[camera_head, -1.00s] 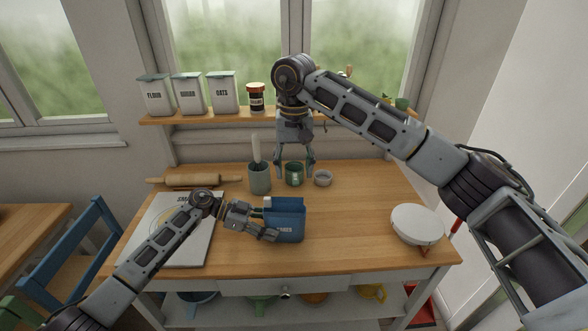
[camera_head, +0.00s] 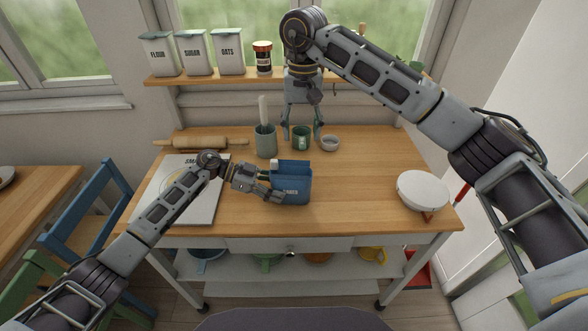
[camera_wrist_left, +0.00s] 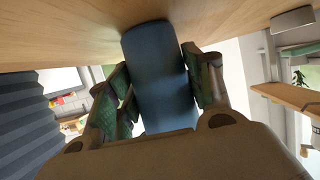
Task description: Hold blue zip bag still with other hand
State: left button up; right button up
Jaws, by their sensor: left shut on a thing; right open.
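The blue zip bag (camera_head: 293,186) stands upright on the wooden worktop, near its middle front. My left gripper (camera_head: 272,190) is shut on the left side of the bag. In the left wrist view the blue bag (camera_wrist_left: 158,75) sits between the two fingers of the left gripper (camera_wrist_left: 160,95). My right gripper (camera_head: 301,135) is open and points down behind the bag, at the green mug (camera_head: 301,143). The fingers stand on either side of the mug, and I cannot tell whether they touch it.
A grey-green crock (camera_head: 265,142) with a white-handled tool stands left of the mug, and a small bowl (camera_head: 330,143) stands right. A white round-topped item (camera_head: 422,189) sits at the right edge. A rolling pin (camera_head: 200,143) and a book (camera_head: 180,190) lie left. The right-middle worktop is clear.

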pick_arm(q)
jog(key=o, duration=1.1)
jog(key=shift+c, duration=0.2)
jog(key=shift+a, duration=0.15)
jog(key=shift+v, duration=5.85)
